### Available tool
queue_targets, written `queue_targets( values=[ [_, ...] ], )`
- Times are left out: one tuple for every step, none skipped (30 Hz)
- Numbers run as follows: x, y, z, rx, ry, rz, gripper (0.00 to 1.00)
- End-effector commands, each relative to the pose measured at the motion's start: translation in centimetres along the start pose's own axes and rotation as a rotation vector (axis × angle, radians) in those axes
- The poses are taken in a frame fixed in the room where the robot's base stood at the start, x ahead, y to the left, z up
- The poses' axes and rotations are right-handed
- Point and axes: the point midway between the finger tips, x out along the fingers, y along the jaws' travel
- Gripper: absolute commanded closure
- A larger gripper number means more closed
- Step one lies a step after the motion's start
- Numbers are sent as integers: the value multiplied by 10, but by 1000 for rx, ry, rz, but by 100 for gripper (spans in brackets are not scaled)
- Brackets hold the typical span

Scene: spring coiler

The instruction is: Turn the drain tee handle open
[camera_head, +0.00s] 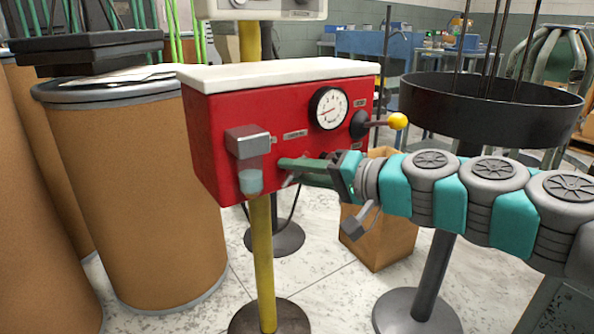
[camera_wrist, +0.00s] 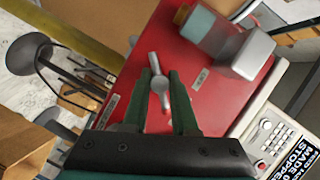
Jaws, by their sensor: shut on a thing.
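The drain tee handle (camera_wrist: 158,84) is a silver crossbar with a round hub on the front of the red box (camera_wrist: 205,88). In the wrist view its bar runs nearly up and down, tilted slightly. My gripper (camera_wrist: 161,80) has its green fingers on either side of the hub and is shut on the handle. In the head view my gripper (camera_head: 284,167) reaches in from the right to the lower front of the red box (camera_head: 232,120). Its fingers hide most of the handle there.
A grey block with a translucent bowl (camera_head: 250,181) sits just left of my fingers. A gauge (camera_head: 328,108) and a yellow-knobbed lever (camera_head: 397,121) are above. A cardboard box (camera_head: 400,238) stands below my arm, and brown drums (camera_head: 145,190) stand left.

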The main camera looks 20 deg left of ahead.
Motion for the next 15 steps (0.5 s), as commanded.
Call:
queue_targets(
  values=[
    [0,0,0,1,1,1,100],
    [0,0,0,1,1,1,100],
    [0,0,0,1,1,1,70],
    [0,0,0,0,1,1,67],
    [0,0,0,0,1,1,64],
    [0,0,0,0,1,1,59],
    [0,0,0,0,0,1,56],
    [0,0,0,0,0,1,52],
    [0,0,0,0,0,1,48],
    [0,0,0,0,0,1,45],
    [0,0,0,0,0,1,44],
    [0,0,0,0,0,1,44],
    [0,0,0,0,0,0,44],
    [0,0,0,0,0,0,44],
    [0,0,0,0,0,1,44]
  ],
)
